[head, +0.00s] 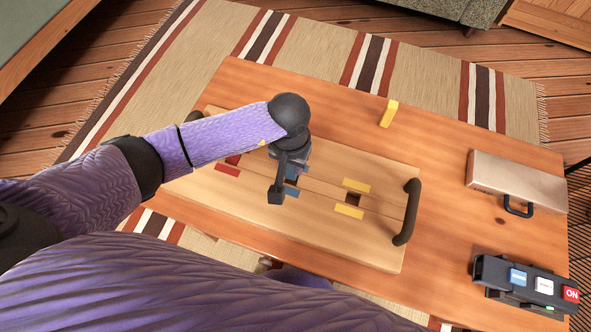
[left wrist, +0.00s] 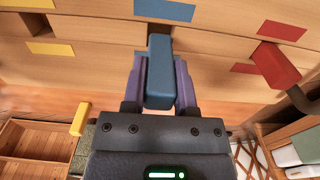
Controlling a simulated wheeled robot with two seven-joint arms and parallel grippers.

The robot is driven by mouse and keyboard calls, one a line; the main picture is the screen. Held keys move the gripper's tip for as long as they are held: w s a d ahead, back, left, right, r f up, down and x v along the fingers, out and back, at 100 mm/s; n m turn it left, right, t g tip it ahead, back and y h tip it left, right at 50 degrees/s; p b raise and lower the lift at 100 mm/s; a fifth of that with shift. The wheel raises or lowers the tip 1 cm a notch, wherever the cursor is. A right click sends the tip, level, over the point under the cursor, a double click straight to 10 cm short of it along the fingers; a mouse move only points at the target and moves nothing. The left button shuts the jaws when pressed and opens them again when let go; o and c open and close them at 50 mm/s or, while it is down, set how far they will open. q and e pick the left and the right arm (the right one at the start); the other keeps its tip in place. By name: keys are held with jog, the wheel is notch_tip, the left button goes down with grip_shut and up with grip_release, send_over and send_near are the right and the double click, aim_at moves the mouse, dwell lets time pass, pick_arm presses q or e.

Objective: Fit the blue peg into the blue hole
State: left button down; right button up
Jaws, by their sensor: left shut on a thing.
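The blue peg (left wrist: 159,75) is between the purple fingers of my left gripper (left wrist: 160,82), which is shut on it. In the head view my left gripper (head: 291,172) is over the middle of the wooden board (head: 330,230), at the blue marks. One blue mark (head: 291,193) shows beside the fingers, and a blue mark (left wrist: 165,10) shows beyond the peg in the left wrist view. The peg's far end overlaps the blue hole, which is mostly hidden. I cannot tell whether the peg has entered it. My right gripper is not in view.
A red peg (left wrist: 275,65) stands out of the board by the red marks. The yellow hole (head: 353,199) is empty; a yellow peg (head: 389,113) stands on the table behind. A dark handle (head: 407,212), metal case (head: 517,182) and button box (head: 527,283) are to the right.

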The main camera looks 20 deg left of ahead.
aim_at(290, 179)
pick_arm(q)
notch_tip(290, 179, down, 3)
jog(key=shift+s+f+b, duration=0.15)
jog(key=shift+f+b, duration=0.05)
jog(key=shift+b, duration=0.4)
jog(key=shift+r, duration=0.15)
jog(key=shift+c, duration=2)
grip_release()
